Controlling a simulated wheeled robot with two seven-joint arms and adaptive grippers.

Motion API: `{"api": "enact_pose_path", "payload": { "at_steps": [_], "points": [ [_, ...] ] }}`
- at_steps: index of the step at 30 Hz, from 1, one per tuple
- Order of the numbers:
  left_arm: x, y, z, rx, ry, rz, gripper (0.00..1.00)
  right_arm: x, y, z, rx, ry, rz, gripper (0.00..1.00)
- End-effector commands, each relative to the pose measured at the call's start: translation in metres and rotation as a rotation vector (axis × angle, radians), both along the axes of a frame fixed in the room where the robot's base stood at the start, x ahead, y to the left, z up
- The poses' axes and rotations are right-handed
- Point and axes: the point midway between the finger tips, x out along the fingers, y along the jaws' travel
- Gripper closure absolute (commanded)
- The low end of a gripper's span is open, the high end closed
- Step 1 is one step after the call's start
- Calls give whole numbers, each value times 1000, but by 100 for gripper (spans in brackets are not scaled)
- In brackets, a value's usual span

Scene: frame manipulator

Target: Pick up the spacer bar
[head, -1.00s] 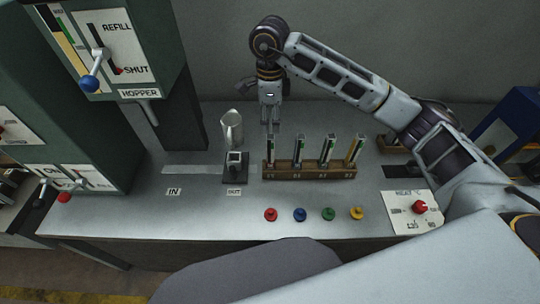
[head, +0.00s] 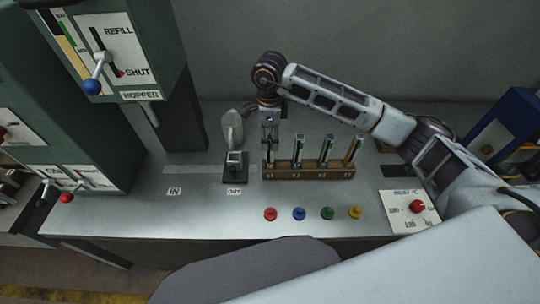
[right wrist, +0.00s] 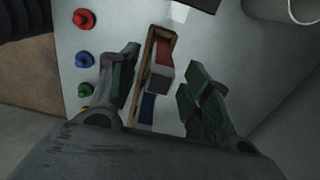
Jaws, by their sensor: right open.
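A brown rack (head: 308,172) on the grey bench holds several upright bars in a row, which I take to be the spacer bars. My right gripper (head: 269,140) points down at the leftmost bar (head: 270,157), which it partly hides in the head view. In the right wrist view my right gripper (right wrist: 159,78) is open, with its dark green pads on either side of a grey-topped bar (right wrist: 160,72). I cannot tell whether a pad touches it. The other bars, such as the second one (head: 299,151), stand clear to the right. My left gripper is not in view.
A grey pitcher (head: 233,128) and a small dark block fixture (head: 235,166) at OUT stand just left of the rack. Red, blue, green and yellow knobs (head: 299,214) line the front. A heat panel (head: 411,212) is at right and the hopper machine (head: 128,45) at left.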

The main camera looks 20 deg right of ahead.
Motion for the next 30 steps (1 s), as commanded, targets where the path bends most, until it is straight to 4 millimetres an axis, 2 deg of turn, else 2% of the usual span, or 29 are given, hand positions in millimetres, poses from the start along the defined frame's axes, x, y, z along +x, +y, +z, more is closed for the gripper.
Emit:
{"api": "enact_pose_path", "payload": {
  "at_steps": [6,22,30],
  "points": [
    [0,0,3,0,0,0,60,0,0,-15,0,0,0,52],
    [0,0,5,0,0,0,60,0,0,-21,0,-1,0,52],
    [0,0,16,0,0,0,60,-1,-2,-43,1,2,0,52]
  ]
}}
